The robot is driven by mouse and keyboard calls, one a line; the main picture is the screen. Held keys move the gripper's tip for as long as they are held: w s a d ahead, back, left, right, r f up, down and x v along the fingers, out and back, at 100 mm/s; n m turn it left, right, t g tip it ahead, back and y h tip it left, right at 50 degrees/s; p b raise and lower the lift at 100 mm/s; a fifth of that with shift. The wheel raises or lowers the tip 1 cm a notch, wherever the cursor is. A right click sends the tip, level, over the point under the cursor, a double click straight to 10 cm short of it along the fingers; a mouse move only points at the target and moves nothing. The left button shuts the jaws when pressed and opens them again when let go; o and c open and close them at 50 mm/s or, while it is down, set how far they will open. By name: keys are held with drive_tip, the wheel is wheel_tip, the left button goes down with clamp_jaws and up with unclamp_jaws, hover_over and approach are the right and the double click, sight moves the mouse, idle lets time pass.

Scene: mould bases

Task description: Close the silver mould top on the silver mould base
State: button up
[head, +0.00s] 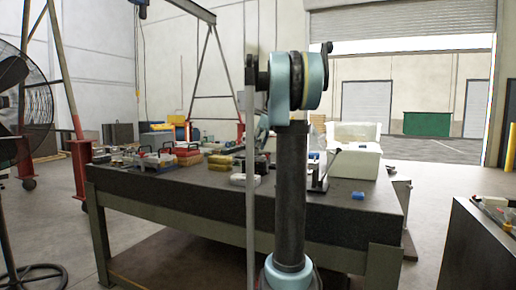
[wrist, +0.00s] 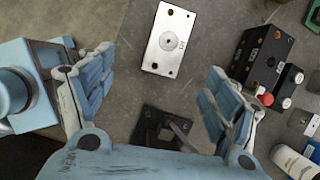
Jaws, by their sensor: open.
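In the wrist view, a silver rectangular block (wrist: 160,55) with a round central hole and corner holes lies on the dark tabletop. I cannot tell whether it is the silver mould top or the base, and no second silver half shows clearly. My gripper (wrist: 160,66) is open and empty, its blue padded fingers wide apart. The block appears beyond and between the fingertips, apart from them. In the head view, my arm hides part of the table, and I cannot make out the gripper.
A black block (wrist: 262,58) stands right of the right finger, near a red knob (wrist: 267,99). A dark bracket (wrist: 157,128) lies below the fingers. In the head view, the table (head: 330,213) holds yellow blocks (head: 220,162), a white bin (head: 352,160) and a small blue item (head: 358,196).

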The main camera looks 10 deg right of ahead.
sight(244, 176)
drive_tip(key=shift+m, duration=0.5)
drive_tip(key=x, duration=0.5)
drive_tip(key=w+x, duration=0.1)
drive_tip(key=x, duration=1.1)
drive_tip(key=shift+w+d+r, duration=0.15)
drive_tip(key=shift+w, duration=0.2)
drive_tip(key=c, duration=1.9)
drive_tip(key=shift+r, duration=0.45)
drive_tip(key=shift+w+r, duration=0.1)
drive_tip(key=shift+r, duration=0.25)
drive_tip(key=shift+r, duration=0.35)
